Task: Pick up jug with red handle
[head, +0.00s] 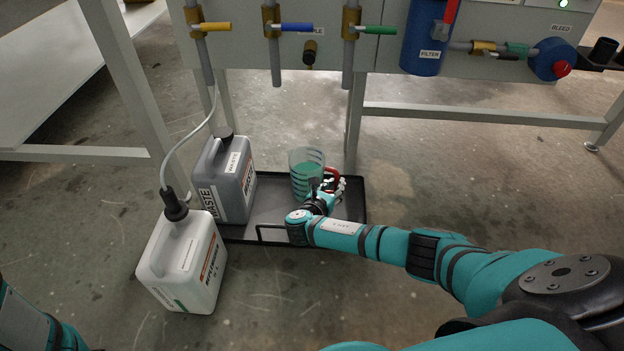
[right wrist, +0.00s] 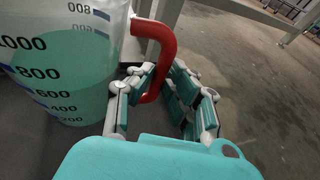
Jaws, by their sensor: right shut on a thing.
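The jug (head: 304,165) is clear, with greenish liquid in it, and stands upright over the black tray (head: 275,207). I cannot tell for sure whether its base touches the tray. In the right wrist view the jug (right wrist: 60,75) fills the left side, with dark volume marks. Its red handle (right wrist: 168,42) passes between the fingers of my right gripper (right wrist: 163,98). My right gripper (head: 328,187) is shut on this handle, at the jug's right side. Part of my left arm shows at the lower left, but its gripper is out of view.
A grey waste canister (head: 225,180) stands on the tray's left part. A white canister (head: 183,262) with a tube in its cap stands on the floor at front left. Above hangs a panel with coloured valve handles (head: 297,27) and a blue filter (head: 424,35). Floor at right is open.

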